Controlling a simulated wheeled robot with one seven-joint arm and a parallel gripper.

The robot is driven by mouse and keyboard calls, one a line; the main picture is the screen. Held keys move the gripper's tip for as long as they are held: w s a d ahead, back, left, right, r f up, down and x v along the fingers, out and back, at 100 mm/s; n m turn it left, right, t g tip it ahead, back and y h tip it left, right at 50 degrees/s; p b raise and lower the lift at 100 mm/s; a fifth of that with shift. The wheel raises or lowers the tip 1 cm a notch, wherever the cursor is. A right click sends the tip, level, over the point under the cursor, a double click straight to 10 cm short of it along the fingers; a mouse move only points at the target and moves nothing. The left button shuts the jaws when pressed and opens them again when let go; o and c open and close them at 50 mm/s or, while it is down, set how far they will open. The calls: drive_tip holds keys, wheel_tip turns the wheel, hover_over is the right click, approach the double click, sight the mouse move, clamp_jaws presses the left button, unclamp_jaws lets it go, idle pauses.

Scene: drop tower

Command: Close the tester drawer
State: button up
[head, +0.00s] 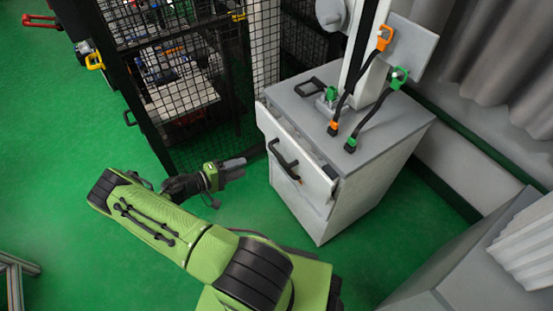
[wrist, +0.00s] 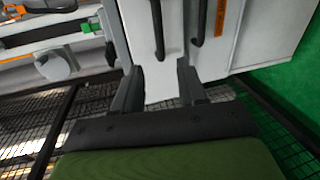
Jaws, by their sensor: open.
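The tester is a white cabinet (head: 375,165) right of centre in the head view. Its drawer (head: 318,185) has a white front panel that stands out a little from the body, with a dark gap along its top edge. A black bar handle (head: 284,160) is on that front. My gripper (head: 243,161) is open and empty, just left of the drawer front. In the wrist view, my two dark fingers are spread before the white drawer panel (wrist: 165,75), with the black handle (wrist: 157,28) beyond them. Whether a fingertip touches the panel cannot be told.
A black mesh cage (head: 185,85) stands behind and left of my gripper. Black cables with orange and green plugs (head: 350,145) sit on the cabinet top. A grey block (head: 470,255) is at lower right. Green floor (head: 70,130) is clear at left.

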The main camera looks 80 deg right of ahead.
sight(275, 155)
drive_tip(key=shift+m, duration=0.4)
drive_tip(key=b+x, duration=0.3)
drive_tip(key=x, duration=1.2)
drive_tip(key=shift+s+d, duration=0.15)
drive_tip(key=shift+d, duration=0.15)
drive_tip(key=shift+c, duration=0.3)
clamp_jaws()
